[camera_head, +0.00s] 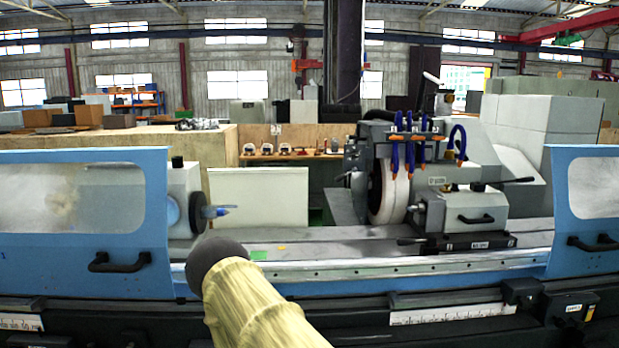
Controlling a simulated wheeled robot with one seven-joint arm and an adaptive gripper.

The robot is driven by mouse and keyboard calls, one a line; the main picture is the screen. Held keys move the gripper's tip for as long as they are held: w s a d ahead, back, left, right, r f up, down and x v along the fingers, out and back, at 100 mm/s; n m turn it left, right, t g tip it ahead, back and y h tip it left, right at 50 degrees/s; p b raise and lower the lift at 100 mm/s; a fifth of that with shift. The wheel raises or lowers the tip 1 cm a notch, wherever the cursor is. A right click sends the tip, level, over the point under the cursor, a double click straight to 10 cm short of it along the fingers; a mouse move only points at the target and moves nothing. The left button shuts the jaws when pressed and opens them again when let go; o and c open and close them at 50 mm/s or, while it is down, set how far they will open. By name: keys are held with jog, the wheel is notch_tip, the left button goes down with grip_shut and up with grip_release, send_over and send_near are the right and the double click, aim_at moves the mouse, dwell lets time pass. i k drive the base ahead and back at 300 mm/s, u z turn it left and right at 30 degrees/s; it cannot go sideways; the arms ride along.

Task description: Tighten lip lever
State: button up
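The cylindrical grinder fills the front of the view, with a grey tailstock (478,212) on its bed at the right. A dark lever with a knob end (518,180) points right from the tailstock's top. Another small dark lever (411,241) lies low at the tailstock's left foot. I cannot tell which of these is the lip lever. My arm, in a pale yellow cover with a dark rounded end, reaches up from the bottom in front of the bed, left of the tailstock. No gripper fingers show.
Blue sliding guards with windows stand at the left (155,215) and right (555,210), each with a black handle. Between them the bed is open. The grinding wheel (388,192) and blue-orange coolant nozzles (409,150) stand behind the tailstock. A workhead (186,198) stands at the left.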

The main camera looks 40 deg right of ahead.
aim_at(340, 177)
jog(key=z, duration=0.1)
jog(key=i, duration=0.65)
jog(key=z, duration=1.05)
jog(key=i, duration=0.5)
jog(key=z, duration=0.55)
jog(key=k, duration=1.2)
jog(key=u, duration=0.1)
jog(key=i, duration=0.8)
jog(key=u, duration=0.3)
